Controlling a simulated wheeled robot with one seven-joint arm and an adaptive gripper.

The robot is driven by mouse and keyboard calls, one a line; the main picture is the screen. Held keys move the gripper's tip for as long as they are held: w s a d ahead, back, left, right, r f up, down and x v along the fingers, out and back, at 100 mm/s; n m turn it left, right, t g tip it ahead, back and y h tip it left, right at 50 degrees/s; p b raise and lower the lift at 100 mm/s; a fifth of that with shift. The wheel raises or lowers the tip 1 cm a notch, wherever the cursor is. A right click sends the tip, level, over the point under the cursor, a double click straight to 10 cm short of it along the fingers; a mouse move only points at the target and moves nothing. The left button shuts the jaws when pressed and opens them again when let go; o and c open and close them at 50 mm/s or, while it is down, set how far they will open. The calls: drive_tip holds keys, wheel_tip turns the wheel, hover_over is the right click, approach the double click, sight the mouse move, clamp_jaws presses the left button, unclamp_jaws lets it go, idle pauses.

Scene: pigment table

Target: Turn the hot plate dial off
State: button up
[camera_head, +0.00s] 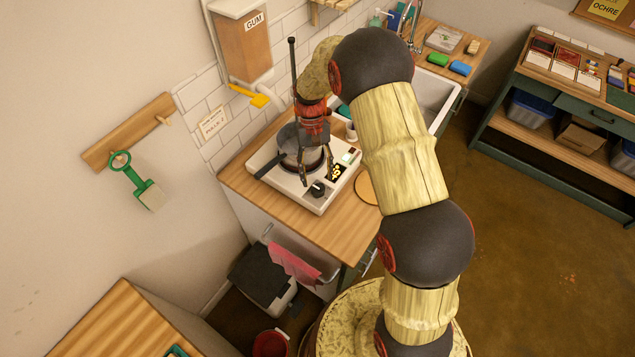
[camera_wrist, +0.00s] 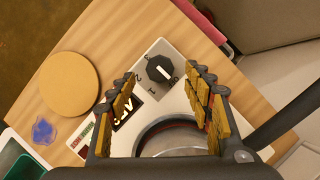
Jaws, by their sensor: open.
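The hot plate (camera_head: 325,196) is a white box on the wooden counter, with a grey pot (camera_head: 298,158) on its burner. Its black dial (camera_head: 318,188) sits at the front corner. In the wrist view the dial (camera_wrist: 160,69) shows a pale pointer line and printed marks, including 1 and 2, around it. My gripper (camera_head: 318,180) is above the hot plate, close to the dial. In the wrist view my gripper (camera_wrist: 166,92) is open, with its fingers spread on either side and the dial just beyond the gap between them. Touching cannot be seen.
A round tan disc (camera_wrist: 70,84) lies on the counter beside the hot plate. The pot's dark handle (camera_head: 270,163) points left. A sink (camera_head: 434,96) is behind my arm. A pink cloth (camera_head: 294,262) hangs below the counter's front. The counter's front corner is clear.

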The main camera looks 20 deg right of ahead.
drive_tip(key=v, duration=0.8)
drive_tip(key=shift+f, duration=0.1)
drive_tip(key=s+r+t+b, duration=0.3)
drive_tip(key=s+b, duration=0.1)
drive_tip(key=s, duration=0.5)
drive_tip(key=s+r+n+t+b, duration=0.1)
drive_tip(key=s+r+t+b, duration=0.2)
drive_tip(key=s, duration=0.6)
drive_tip(key=s+r+t+b, duration=0.3)
drive_tip(key=s+t+b, duration=0.1)
drive_tip(key=s+b, duration=0.3)
drive_tip(key=shift+s+a+r+n+h, duration=0.3)
drive_tip(key=shift+s+a+r, duration=0.15)
drive_tip(key=shift+s, duration=0.65)
